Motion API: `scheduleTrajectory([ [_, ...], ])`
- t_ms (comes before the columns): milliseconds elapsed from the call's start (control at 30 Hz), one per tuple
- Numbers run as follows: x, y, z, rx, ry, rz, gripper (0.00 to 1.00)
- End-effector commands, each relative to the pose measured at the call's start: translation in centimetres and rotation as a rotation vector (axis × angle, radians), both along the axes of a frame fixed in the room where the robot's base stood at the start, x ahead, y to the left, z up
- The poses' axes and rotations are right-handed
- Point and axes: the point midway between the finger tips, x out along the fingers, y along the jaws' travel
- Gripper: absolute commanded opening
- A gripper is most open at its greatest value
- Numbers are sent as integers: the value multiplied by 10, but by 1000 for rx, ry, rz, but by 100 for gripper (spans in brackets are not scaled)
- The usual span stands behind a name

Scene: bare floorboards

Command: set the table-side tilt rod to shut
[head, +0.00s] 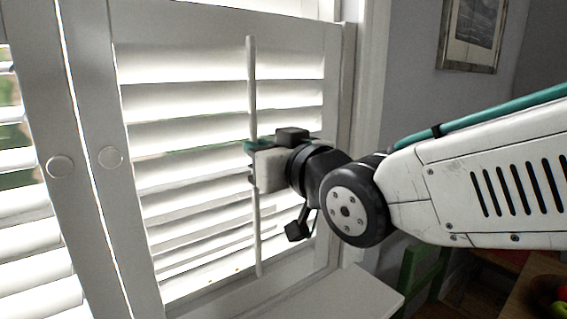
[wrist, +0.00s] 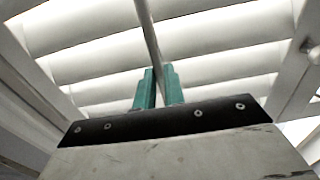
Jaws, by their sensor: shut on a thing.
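The tilt rod (head: 252,85) is a thin white vertical bar in front of the louvres of the right shutter panel in the head view. My gripper (head: 252,147) is shut on the rod near its middle. In the wrist view the rod (wrist: 148,30) runs down between the two teal fingertips (wrist: 158,88). The louvres (head: 190,132) of this panel are tilted, and bright light shows on and between them. The rod's stretch behind the jaws is hidden.
A second shutter panel (head: 22,200) with a round knob (head: 60,167) stands at the left; its slats show gaps. The right panel has its own knob (head: 110,157). A white sill (head: 350,295) lies below. A green chair (head: 422,268) and a table with fruit (head: 550,300) are at the lower right.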

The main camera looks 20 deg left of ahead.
Motion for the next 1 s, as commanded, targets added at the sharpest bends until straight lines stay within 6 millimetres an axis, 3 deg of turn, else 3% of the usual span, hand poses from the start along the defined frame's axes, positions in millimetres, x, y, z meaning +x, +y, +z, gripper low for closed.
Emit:
scheduleTrajectory([
  [100, -6, 9, 9, 2, -2, 15, 0],
  [367, -7, 9, 11, 7, -4, 15, 0],
  [400, -7, 9, 11, 8, -5, 15, 22],
  [467, -7, 9, 11, 7, -4, 16, 33],
  [767, -8, 8, 9, 3, -1, 16, 33],
  [1000, -26, -18, 10, 5, -2, 15, 33],
])
